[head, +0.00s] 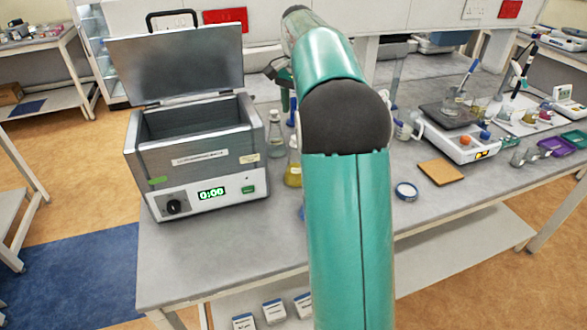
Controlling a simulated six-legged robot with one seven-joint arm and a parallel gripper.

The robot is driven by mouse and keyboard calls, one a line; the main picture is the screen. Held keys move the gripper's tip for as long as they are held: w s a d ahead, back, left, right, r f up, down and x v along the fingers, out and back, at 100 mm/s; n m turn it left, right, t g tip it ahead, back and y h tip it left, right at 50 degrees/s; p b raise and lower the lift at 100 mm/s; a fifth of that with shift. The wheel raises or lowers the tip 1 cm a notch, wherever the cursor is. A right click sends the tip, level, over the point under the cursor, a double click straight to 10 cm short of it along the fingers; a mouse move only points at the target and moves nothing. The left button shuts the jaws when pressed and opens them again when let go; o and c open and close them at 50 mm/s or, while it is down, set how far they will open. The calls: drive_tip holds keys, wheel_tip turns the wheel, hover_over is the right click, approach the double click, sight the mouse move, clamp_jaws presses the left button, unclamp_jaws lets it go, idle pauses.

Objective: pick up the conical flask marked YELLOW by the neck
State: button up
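A conical flask with yellow liquid (292,176) stands on the bench just right of the steel water bath. My arm hides its right side, and I cannot read any marking on it. My teal arm crosses the middle of the head view. A dark part near the arm's far end (279,72) shows beside the bath's raised lid, above and behind the flasks. My fingertips cannot be made out, nor whether they hold anything.
The open steel water bath (196,155), its display reading 0:00, stands close left of the flasks. The bench front (200,260) is clear.

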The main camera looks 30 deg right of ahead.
approach(296, 163)
drive_tip(key=shift+w+d+f, duration=0.25)
drive_tip(key=shift+w+d, duration=0.6)
drive_tip(key=shift+a+f, duration=0.2)
drive_tip(key=shift+f, duration=1.2)
drive_tip(key=shift+a+f, duration=0.15)
drive_tip(key=shift+f, duration=1.2)
drive_tip(key=shift+c, duration=0.5)
clamp_jaws()
